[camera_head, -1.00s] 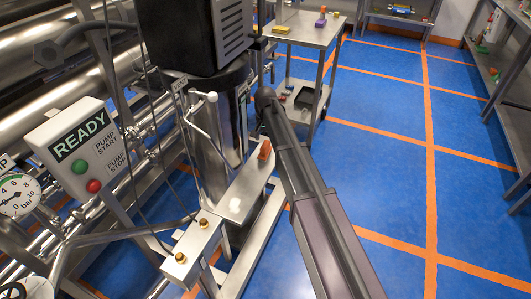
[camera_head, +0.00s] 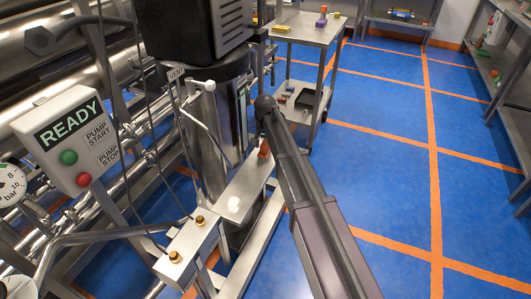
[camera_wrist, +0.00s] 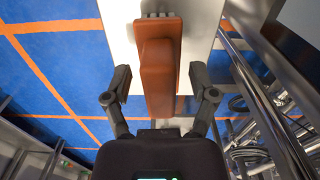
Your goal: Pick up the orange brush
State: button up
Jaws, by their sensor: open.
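The orange brush (camera_head: 264,148) is on a narrow steel ledge (camera_head: 235,195) beside the pump, partly covered by my arm in the head view. In the wrist view the brush (camera_wrist: 158,65) shows as an orange-brown block with grey bristles at its top end, over the pale ledge (camera_wrist: 118,25). My gripper (camera_wrist: 160,90) is open, with one finger on each side of the brush's lower part in the picture. Gaps show on both sides, and neither finger visibly touches it. My gripper's fingers are hidden in the head view.
The pump body (camera_head: 215,125) and pipes crowd the left, with a control box (camera_head: 72,140) reading READY. A steel cart (camera_head: 310,30) with small objects stands behind. Blue floor (camera_head: 385,150) is open to the right, up to shelving at the right edge.

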aim_at(265, 142)
dwell(0.5)
grip_shut()
jog(key=shift+r, duration=0.2)
notch_tip(265, 142, up, 4)
jog(key=p, duration=0.4)
jog(key=shift+f, duration=0.1)
jog(key=s+d+p, duration=0.1)
jog(key=s, duration=1.5)
jog(key=shift+d+r, duration=0.25)
jog(key=shift+r, duration=0.15)
jog(key=c, duration=0.8)
grip_release()
grip_shut()
